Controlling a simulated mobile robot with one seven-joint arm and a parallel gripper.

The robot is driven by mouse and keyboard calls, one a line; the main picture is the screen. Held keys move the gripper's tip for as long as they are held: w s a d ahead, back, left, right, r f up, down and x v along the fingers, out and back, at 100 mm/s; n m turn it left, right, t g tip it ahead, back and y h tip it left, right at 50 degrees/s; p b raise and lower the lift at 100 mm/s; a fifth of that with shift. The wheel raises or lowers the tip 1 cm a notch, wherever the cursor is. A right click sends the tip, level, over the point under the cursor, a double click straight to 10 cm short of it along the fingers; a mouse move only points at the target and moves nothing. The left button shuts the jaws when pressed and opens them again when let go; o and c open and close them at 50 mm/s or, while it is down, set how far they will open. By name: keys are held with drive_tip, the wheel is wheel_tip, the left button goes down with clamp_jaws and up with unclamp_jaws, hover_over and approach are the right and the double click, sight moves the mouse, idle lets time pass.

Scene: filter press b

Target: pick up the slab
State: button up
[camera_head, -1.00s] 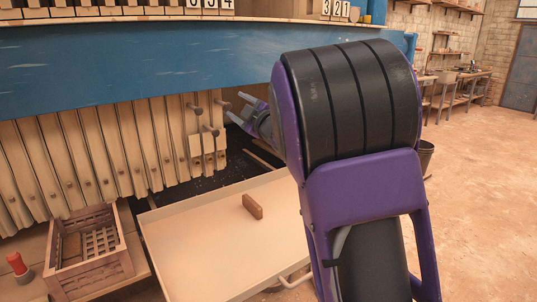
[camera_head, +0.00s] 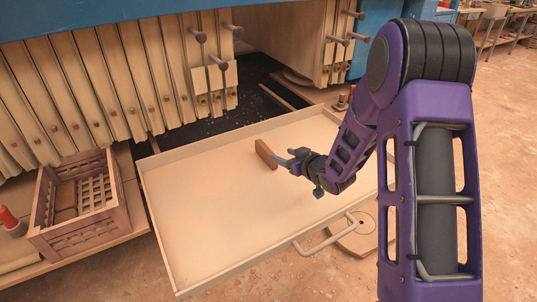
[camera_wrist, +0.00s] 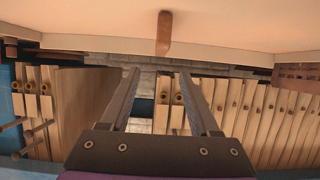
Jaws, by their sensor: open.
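The slab (camera_head: 265,153) is a small reddish-brown block standing on edge on the pale drawer-like tray (camera_head: 225,215), toward its back. It also shows at the top middle of the wrist view (camera_wrist: 163,33), beyond the fingertips. My gripper (camera_head: 287,157) is just right of the slab, low over the tray, with the arm reaching in from the right. In the wrist view the two fingers (camera_wrist: 159,72) are spread apart with nothing between them. The slab lies ahead of the gap. Whether a fingertip touches the slab cannot be told from the head view.
A wooden crate (camera_head: 100,225) with slatted sides stands left of the tray, beside a red-topped item (camera_head: 10,220). The filter press plates (camera_head: 100,95) and their protruding pegs rise behind the tray. The tray has a low rim and a front handle (camera_head: 325,237); its surface is otherwise clear.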

sight(265, 146)
drive_tip(key=x, duration=0.7)
drive_tip(key=shift+w+a+f+b, duration=0.1)
drive_tip(key=shift+w+a+b, duration=0.1)
drive_tip(key=shift+b, duration=0.15)
drive_tip(key=shift+r+b+x, duration=0.15)
drive_tip(key=shift+x, duration=1.25)
drive_tip(key=shift+r+b+x, duration=0.15)
drive_tip(key=shift+x, duration=1.2)
drive_tip(key=shift+a, duration=0.2)
clamp_jaws()
